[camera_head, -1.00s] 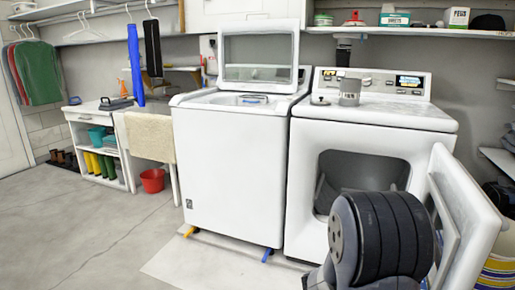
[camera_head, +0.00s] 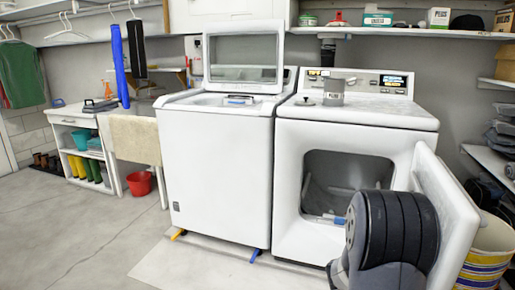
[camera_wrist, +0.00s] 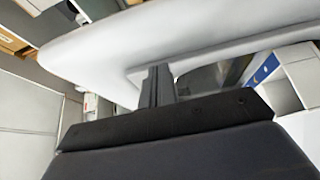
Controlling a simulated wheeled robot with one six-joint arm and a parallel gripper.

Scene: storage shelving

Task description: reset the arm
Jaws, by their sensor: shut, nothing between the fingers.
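My gripper (camera_wrist: 157,86) shows in the wrist view as a dark narrow pair of fingers held together, with nothing between them. Its tips are close to a white rounded panel, which looks like the open dryer door; I cannot tell whether they touch. In the head view my dark ribbed arm stands in front of the dryer (camera_head: 355,128), partly covering the open dryer door (camera_head: 450,215). The gripper itself is hidden there.
The washer (camera_head: 218,165) stands left of the dryer with its lid up. A grey can (camera_head: 333,92) is on the dryer top. A striped basket (camera_head: 487,255) and loaded shelves are at the right.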

